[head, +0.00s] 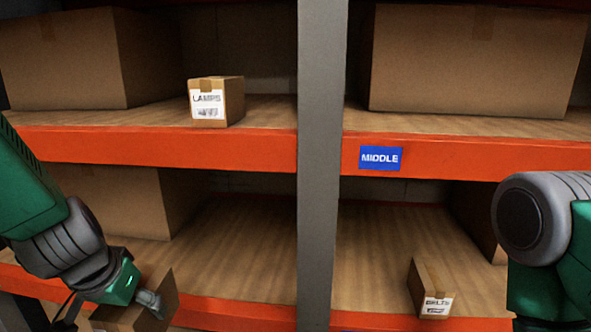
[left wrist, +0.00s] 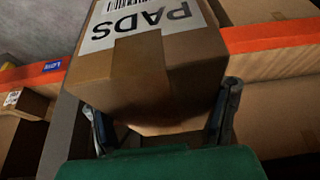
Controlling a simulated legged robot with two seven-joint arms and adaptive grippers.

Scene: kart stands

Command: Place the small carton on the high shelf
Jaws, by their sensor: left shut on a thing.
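A small brown carton (head: 165,288) is at the bottom left of the head view, partly cut off by the lower edge. My left gripper (head: 148,303) is shut on it, in front of the lower shelf level. In the left wrist view the carton (left wrist: 150,75) fills the middle between the two fingers and bears a white label reading PADS. The shelf level across the upper half of the head view has an orange beam with a blue MIDDLE sign (head: 381,158). No level marked high is in view. My right gripper is out of view.
A small LAMPS carton (head: 216,101) and large boxes (head: 470,60) stand on the middle level. A BELTS carton (head: 430,288) lies on the lower level, right of the grey upright (head: 321,170). Bare boards show on both levels. My right arm is at the right edge.

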